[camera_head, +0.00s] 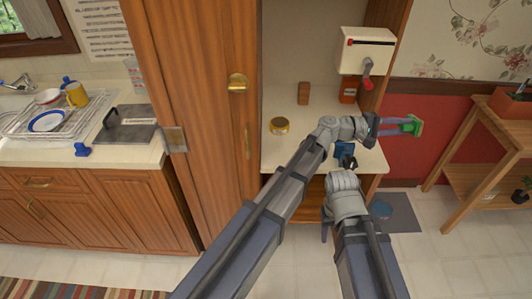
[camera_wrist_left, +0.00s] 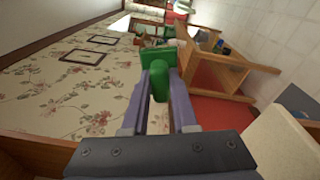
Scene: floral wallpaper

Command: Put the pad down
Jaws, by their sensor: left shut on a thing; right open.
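The pad is a green block with a rounded green grip. My left gripper (camera_head: 402,126) is shut on it and holds the pad (camera_head: 416,128) out to the right of the wooden cabinet, in front of the red lower wall. In the left wrist view the pad (camera_wrist_left: 160,56) sits at the tips of my left gripper (camera_wrist_left: 158,88), with the grip between the two fingers. My right gripper (camera_head: 346,157) is at the front of the cabinet's counter, left of the pad and apart from it. It is open, though its fingers are hard to make out.
A white dispenser (camera_head: 367,52) hangs above. A wooden shelf stand (camera_head: 470,172) is at right. A sink counter (camera_head: 112,146) with a dish rack (camera_head: 50,112) is at left.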

